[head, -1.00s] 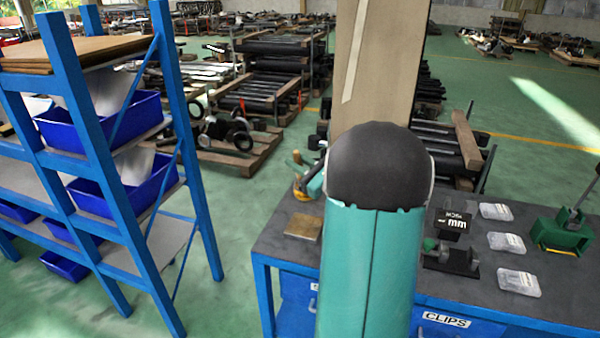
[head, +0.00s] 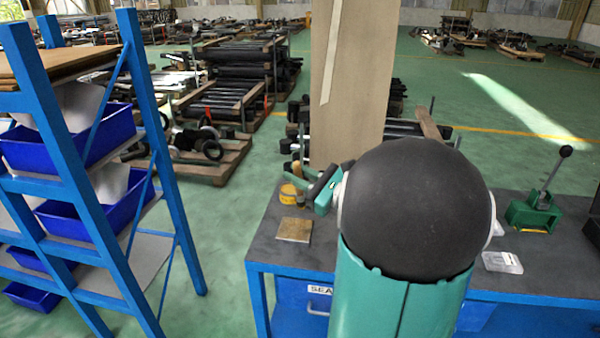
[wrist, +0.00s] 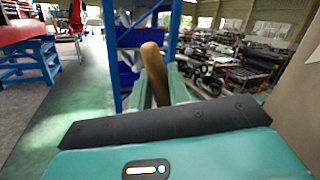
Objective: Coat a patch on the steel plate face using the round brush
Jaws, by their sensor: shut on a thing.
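My gripper (wrist: 158,92) shows in the wrist view with its two green fingers closed around a brown wooden handle (wrist: 152,66), which looks like the round brush's handle. The handle tilts a little left at its top; bristles are not visible. A tall tan flat panel (head: 352,75) with a pale stripe stands upright behind the bench. It may be the steel plate; I cannot tell. A small brownish square plate (head: 294,229) lies on the bench at left.
The dark-topped blue bench (head: 262,245) holds a yellow round item (head: 290,194), a green tool (head: 540,212) and a clear packet (head: 502,262). A blue shelf rack (head: 160,150) with blue bins stands at left. Open green floor (head: 225,230) lies between rack and bench.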

